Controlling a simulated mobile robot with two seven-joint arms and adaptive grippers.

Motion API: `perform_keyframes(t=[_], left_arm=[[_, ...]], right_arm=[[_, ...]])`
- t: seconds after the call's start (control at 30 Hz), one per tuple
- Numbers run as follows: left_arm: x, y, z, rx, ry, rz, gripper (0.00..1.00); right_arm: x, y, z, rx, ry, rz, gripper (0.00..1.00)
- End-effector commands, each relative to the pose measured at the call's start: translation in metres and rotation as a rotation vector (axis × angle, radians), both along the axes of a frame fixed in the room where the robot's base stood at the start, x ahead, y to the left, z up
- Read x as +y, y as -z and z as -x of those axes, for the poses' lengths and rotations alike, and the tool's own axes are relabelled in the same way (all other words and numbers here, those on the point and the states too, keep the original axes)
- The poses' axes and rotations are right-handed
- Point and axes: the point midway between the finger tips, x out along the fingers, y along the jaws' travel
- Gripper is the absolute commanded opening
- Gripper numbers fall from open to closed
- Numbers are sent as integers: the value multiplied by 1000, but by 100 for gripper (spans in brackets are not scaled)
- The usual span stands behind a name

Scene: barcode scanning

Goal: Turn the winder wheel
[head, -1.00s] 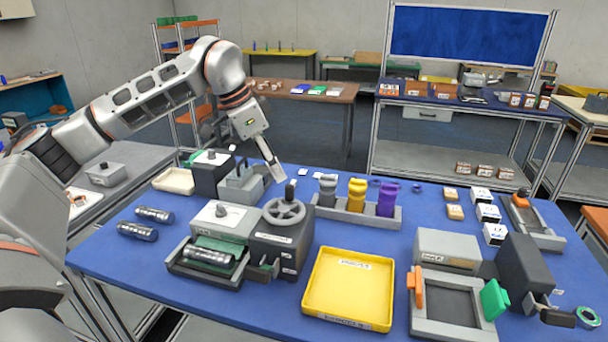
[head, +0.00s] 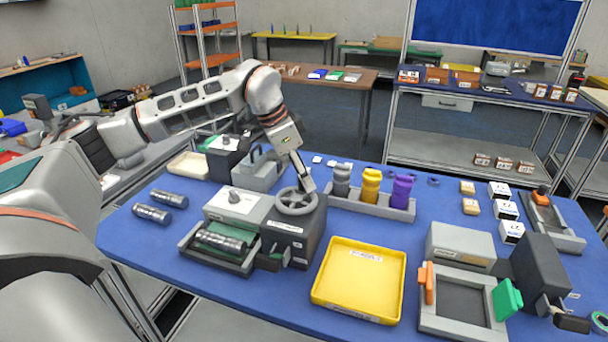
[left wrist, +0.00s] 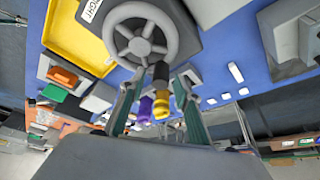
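The grey winder wheel (head: 297,201) with spokes lies on top of a dark box (head: 290,238) near the middle of the table. It also shows at the top of the left wrist view (left wrist: 140,35). Its upright dark handle knob (left wrist: 160,73) stands on the rim. My left gripper (head: 306,186) is down at the wheel's far right rim in the head view, where it hides the knob. In the left wrist view its two fingers (left wrist: 157,80) are apart, one on each side of the knob, with small gaps showing. My right gripper is in neither view.
A rack (head: 370,204) with grey, yellow and purple cylinders stands close right of the wheel. A yellow tray (head: 360,280) lies in front. A grey box (head: 238,205) adjoins the winder on the left; two metal cylinders (head: 152,213) lie farther left.

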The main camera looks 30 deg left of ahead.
Motion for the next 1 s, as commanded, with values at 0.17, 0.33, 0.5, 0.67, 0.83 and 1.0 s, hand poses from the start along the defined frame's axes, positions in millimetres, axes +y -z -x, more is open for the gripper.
perform_keyframes(t=[0.17,0.33,0.5,0.67,0.83,1.0], left_arm=[[0,0,0,0,0,0,17],[0,0,0,0,0,0,0],[-1,0,0,0,8,0,0],[-3,0,-1,-1,47,1,0],[-7,0,-1,0,139,2,0],[-14,-1,-1,1,280,2,0]], right_arm=[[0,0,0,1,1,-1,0],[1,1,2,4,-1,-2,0],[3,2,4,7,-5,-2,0],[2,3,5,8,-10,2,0],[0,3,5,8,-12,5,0],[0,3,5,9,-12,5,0]])
